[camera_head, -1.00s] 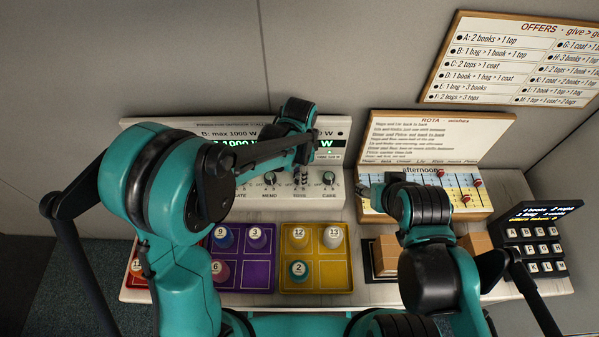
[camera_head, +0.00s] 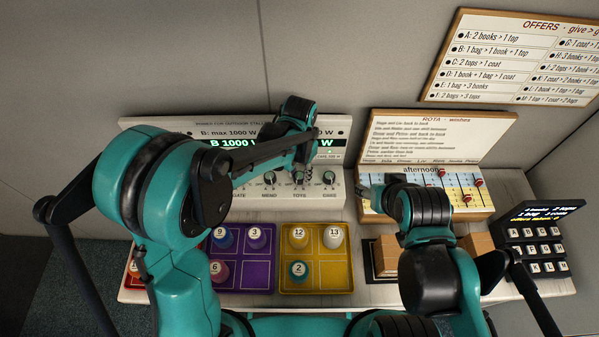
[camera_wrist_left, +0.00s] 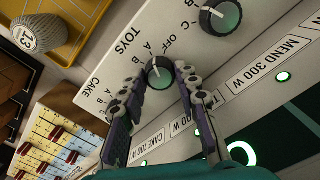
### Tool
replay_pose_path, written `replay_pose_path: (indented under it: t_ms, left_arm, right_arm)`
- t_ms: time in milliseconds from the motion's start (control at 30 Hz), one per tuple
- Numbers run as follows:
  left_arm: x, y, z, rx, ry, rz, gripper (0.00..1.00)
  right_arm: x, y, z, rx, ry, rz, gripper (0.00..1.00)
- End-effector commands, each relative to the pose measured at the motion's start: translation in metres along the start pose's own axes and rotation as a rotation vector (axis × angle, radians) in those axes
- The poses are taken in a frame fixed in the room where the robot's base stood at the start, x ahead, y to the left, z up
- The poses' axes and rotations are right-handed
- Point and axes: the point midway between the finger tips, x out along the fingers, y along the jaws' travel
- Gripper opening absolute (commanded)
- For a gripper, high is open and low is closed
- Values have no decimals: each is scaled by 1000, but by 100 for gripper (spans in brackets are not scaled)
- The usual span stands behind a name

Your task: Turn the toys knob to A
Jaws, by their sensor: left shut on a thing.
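The toys knob (camera_wrist_left: 160,72), round with a dark green face, sits on the white panel beside the printed word TOYS and the marks OFF, A and B. My left gripper (camera_wrist_left: 161,76) is shut on it, one finger on each side. I cannot read which mark the knob points to. In the head view my left gripper (camera_head: 301,175) reaches down to the panel (camera_head: 215,202), and its fingers largely hide the toys knob. My right gripper (camera_head: 368,187) is near the afternoon board; its jaws are too small to judge.
The mend knob (camera_head: 270,178) and cakes knob (camera_head: 330,177) flank the toys knob closely. In front are a purple tray (camera_head: 243,242) and a yellow tray (camera_head: 333,272) with numbered pieces. The afternoon board (camera_head: 480,202) is right of the panel, a keypad (camera_head: 537,250) further right.

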Motion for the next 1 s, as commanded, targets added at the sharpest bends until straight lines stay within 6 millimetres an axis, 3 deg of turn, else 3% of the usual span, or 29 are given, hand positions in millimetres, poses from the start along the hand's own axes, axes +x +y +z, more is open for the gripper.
replay_pose_path:
  t_ms: [300,767,800,833,867,1000]
  left_arm:
    - [0,0,0,-101,0,0,2]
    - [0,0,0,-114,0,0,2]
    - [0,0,0,-113,0,0,39]
    - [0,0,0,-113,0,0,47]
    - [0,0,0,-113,0,0,52]
    - [0,0,0,-113,0,0,52]
  right_arm:
    - [1,0,1,0,0,0,53]
    - [1,0,1,0,0,0,53]
    - [1,0,1,0,0,0,53]
    - [1,0,1,0,0,0,53]
    - [1,0,1,0,0,0,53]
    - [1,0,1,0,0,0,53]
